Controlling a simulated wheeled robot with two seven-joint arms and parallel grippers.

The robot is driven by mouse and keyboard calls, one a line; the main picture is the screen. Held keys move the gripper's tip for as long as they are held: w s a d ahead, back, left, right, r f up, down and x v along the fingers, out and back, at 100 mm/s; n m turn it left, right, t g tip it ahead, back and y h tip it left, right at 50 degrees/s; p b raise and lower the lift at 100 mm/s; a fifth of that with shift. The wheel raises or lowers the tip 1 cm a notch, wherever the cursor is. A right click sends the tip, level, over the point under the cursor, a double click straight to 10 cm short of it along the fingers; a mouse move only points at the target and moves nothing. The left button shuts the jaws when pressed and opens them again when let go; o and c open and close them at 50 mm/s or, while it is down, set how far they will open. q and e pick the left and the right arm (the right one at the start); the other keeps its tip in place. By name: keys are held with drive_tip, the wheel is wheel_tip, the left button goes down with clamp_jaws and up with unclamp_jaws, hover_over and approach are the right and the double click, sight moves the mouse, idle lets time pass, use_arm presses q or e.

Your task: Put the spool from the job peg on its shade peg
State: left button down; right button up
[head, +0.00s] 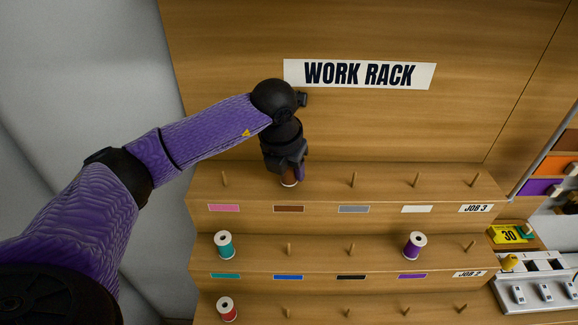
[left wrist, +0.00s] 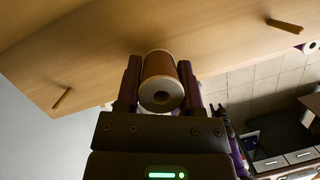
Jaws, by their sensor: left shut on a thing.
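My left gripper (head: 290,175) is shut on a brown spool (head: 289,183) at the top step of the work rack, above the brown label (head: 289,209). In the left wrist view the spool (left wrist: 161,82) sits between the two fingers (left wrist: 161,88), its pale end with the centre hole towards the camera. Its far end is close to the wood; I cannot tell if it touches or is around a peg. The gripper hides that spot in the head view. The JOB 3 peg (head: 475,180) at the right of the top step is bare.
Bare pegs stand by the pink label (head: 225,179), grey label (head: 353,180) and white label (head: 416,180). Lower steps hold a teal spool (head: 224,245), a purple spool (head: 414,246) and a red spool (head: 227,309). A grey device (head: 540,285) stands at right.

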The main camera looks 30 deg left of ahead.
use_arm(q)
drive_tip(key=shift+f+b, duration=0.5)
drive_tip(key=shift+f, duration=0.15)
unclamp_jaws()
idle(0.4)
drive_tip(key=shift+w+p+v, duration=0.15)
drive_tip(key=shift+p+v, duration=1.15)
drive_tip(key=shift+v, duration=0.45)
drive_tip(key=shift+w+p+v, duration=0.1)
drive_tip(key=shift+p+v, duration=1.2)
drive_tip(key=shift+v, duration=0.45)
drive_tip(key=shift+r, duration=0.1)
drive_tip(key=v, duration=0.7)
drive_tip(key=shift+r+b, duration=0.2)
drive_tip(key=shift+b, duration=0.2)
